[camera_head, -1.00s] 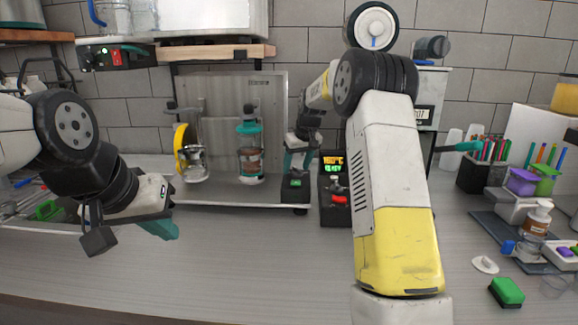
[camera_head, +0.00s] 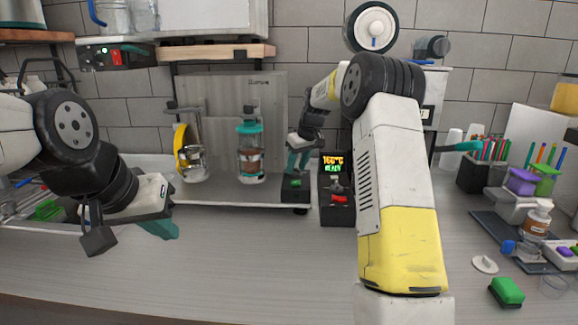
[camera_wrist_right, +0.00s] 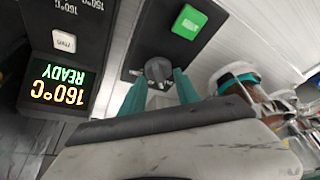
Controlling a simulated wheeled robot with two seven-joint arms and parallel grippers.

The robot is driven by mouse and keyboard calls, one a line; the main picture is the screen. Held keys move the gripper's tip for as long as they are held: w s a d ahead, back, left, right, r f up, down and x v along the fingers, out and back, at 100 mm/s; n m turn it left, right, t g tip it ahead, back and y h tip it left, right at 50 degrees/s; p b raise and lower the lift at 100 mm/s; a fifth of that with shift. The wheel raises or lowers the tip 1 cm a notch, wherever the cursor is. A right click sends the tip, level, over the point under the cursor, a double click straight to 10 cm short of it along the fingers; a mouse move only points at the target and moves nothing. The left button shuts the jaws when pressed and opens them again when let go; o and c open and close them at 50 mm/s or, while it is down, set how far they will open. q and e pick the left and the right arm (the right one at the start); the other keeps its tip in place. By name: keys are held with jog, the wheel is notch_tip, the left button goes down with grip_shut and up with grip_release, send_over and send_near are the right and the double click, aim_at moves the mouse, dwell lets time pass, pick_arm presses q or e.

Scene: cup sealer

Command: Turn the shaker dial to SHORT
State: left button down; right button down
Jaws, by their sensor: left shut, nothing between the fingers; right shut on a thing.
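The shaker's dark control box (camera_head: 296,195) stands at the right end of the shaker base, with a green button (camera_wrist_right: 190,22) on it. The small grey dial (camera_wrist_right: 158,70) shows in the right wrist view; its setting cannot be read. My right gripper (camera_wrist_right: 160,82) is shut on the dial, with a teal finger on either side of it. In the head view my right gripper (camera_head: 297,162) is at the control box and the dial is hidden. My left gripper (camera_head: 160,226) is shut and empty above the counter at the left.
A unit with a lit display (camera_head: 333,164) reading 160°C READY stands just right of the control box. A teal-topped cup (camera_head: 250,152) and a jar (camera_head: 191,163) stand on the shaker to the left. The front counter is mostly clear.

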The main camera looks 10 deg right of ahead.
aim_at(304, 177)
jog(key=shift+n+g+y, duration=0.4)
jog(key=shift+n+y, duration=0.3)
jog(key=shift+n, duration=1.3)
jog(key=c, duration=0.9)
grip_release()
jog(key=v, duration=0.7)
jog(key=shift+r, duration=0.35)
jog(key=shift+d, duration=0.15)
